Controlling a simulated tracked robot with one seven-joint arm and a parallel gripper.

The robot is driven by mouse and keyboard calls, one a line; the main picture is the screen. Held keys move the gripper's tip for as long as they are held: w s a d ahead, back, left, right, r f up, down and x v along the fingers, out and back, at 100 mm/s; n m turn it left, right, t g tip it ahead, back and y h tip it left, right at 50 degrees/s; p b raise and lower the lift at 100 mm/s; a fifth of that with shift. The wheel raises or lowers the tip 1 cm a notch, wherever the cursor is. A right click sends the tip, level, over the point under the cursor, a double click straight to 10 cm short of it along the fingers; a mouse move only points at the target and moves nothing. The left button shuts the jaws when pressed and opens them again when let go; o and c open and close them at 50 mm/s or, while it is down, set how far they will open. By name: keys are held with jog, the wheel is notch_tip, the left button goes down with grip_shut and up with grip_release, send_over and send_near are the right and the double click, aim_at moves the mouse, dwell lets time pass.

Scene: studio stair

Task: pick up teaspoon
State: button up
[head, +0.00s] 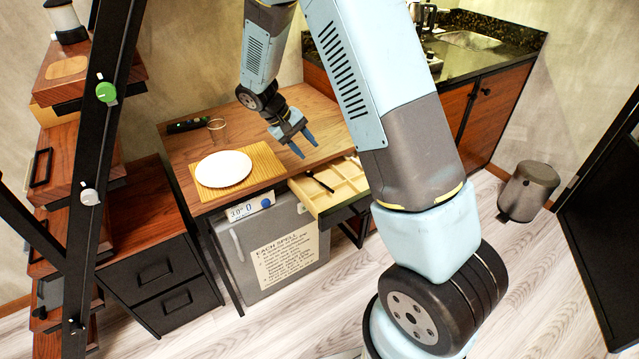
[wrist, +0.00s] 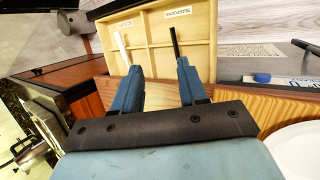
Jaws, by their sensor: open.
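An open wooden drawer (head: 342,199) with several compartments sticks out from the counter; it also shows in the wrist view (wrist: 149,33). A thin dark-handled utensil (wrist: 174,42) lies in the compartment with a label that seems to read teaspoons, upside down; it also shows in the head view (head: 320,182). Its lower part is hidden behind a finger, so I cannot tell its shape. A pale thin utensil (wrist: 123,44) lies in the left compartment. My gripper (head: 304,147) is open and empty above the drawer; its fingers (wrist: 159,66) point toward it.
A white plate (head: 223,169) sits on a bamboo mat (head: 265,160) on the counter, left of my gripper. A glass (head: 217,128) stands behind it. A dishwasher-like appliance (head: 240,240) with a paper sign (head: 286,258) is below. A bin (head: 528,190) stands at right.

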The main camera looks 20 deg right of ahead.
notch_tip(320, 180, down, 6)
jog(key=w+a+h, duration=0.1)
send_near(329, 189)
jog(key=d+f, duration=0.2)
jog(key=f, duration=0.1)
jog(key=shift+w+n, duration=0.2)
jog(key=shift+n, duration=0.2)
jog(key=shift+s+x, duration=0.2)
jog(key=shift+x, duration=1.2)
jog(key=shift+s+x, duration=0.2)
jog(key=shift+x, duration=1.25)
jog(key=shift+c, duration=0.3)
jog(key=shift+r, duration=0.1)
grip_shut()
